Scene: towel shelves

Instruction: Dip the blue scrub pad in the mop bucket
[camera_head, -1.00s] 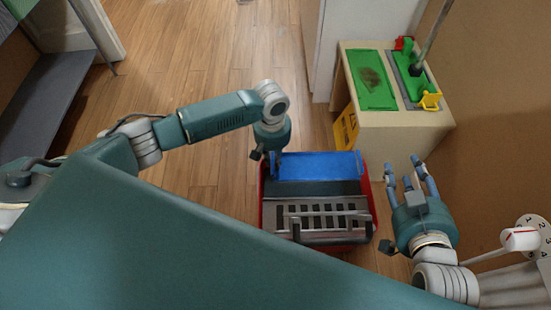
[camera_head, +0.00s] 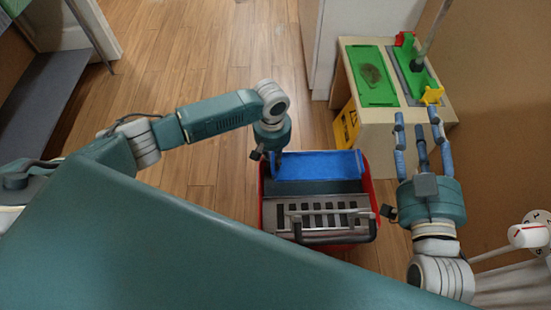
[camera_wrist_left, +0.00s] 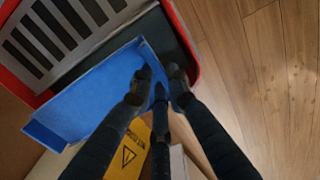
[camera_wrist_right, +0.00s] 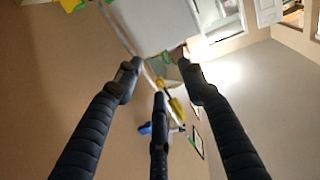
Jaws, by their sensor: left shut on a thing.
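The blue scrub pad (camera_head: 318,165) is a flat blue rectangle at the far end of the red mop bucket (camera_head: 374,190). It also shows in the left wrist view (camera_wrist_left: 90,95), next to the bucket's dark inside. My left gripper (camera_head: 276,160) is shut on the pad's left edge in the head view; its fingertips (camera_wrist_left: 160,84) meet that edge in the left wrist view. How deep the pad sits is hard to tell. My right gripper (camera_head: 418,118) is open and empty, right of the bucket, with fingers spread towards the cabinet.
A grey slotted wringer (camera_head: 322,205) with a handle fills the bucket's near part. A cabinet (camera_head: 405,128) behind it carries a green pad with a dark stain (camera_head: 372,76). A yellow sign (camera_head: 346,128) leans beside it. The wooden floor (camera_head: 215,60) at left is clear.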

